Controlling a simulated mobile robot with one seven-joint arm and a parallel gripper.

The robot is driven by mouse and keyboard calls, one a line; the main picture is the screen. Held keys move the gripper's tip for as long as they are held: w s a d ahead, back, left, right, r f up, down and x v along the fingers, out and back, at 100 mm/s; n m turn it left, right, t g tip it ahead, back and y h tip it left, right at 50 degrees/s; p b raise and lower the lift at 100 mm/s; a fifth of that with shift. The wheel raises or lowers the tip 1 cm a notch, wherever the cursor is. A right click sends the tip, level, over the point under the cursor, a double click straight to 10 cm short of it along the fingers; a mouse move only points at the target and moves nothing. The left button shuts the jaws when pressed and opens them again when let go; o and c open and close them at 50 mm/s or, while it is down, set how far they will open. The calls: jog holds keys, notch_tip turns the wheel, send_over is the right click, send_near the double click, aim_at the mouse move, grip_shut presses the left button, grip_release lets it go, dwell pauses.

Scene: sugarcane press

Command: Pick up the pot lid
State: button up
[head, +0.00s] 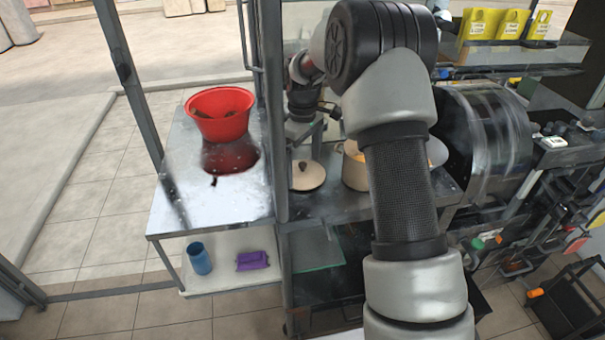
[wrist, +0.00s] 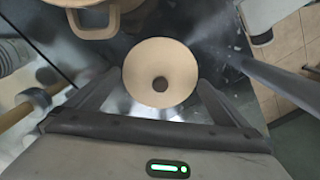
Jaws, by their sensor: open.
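The pot lid (head: 308,176) is a round cream disc with a dark knob, lying on the metal counter left of the pot. In the wrist view the lid (wrist: 160,72) lies between and beyond my open fingers, with its knob near the middle. My gripper (wrist: 155,90) is open and empty. In the head view my arm covers part of the scene, and the fingertips are hard to make out there. The cream pot (head: 354,170) stands right of the lid, partly hidden by my arm. Its handle and rim (wrist: 95,22) show at the top left of the wrist view.
A red bowl (head: 220,115) stands on the metal side table (head: 185,205) at left. A metal post (head: 272,110) rises between that table and the lid. A blue cup (head: 199,258) and a purple packet (head: 252,261) sit on the lower shelf. A large metal drum (head: 490,135) is at right.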

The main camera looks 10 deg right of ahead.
aim_at(305, 164)
jog(key=shift+f, duration=0.15)
jog(key=c, duration=0.7)
notch_tip(305, 164, up, 10)
jog(key=p, duration=0.1)
jog(key=s+d+r+m+p, duration=0.2)
jog(key=d+r+p, duration=0.15)
jog(key=d, duration=0.45)
jog(key=s+d+r+m+p, duration=0.25)
jog(key=d+p, duration=0.25)
jog(key=d, duration=0.3)
jog(key=shift+w+f+b, duration=0.15)
jog(key=shift+f+b, duration=1)
jog(key=shift+f, duration=0.2)
jog(key=shift+w+f+b, duration=0.1)
jog(key=shift+f+b, duration=1.05)
jog(key=shift+f, duration=0.15)
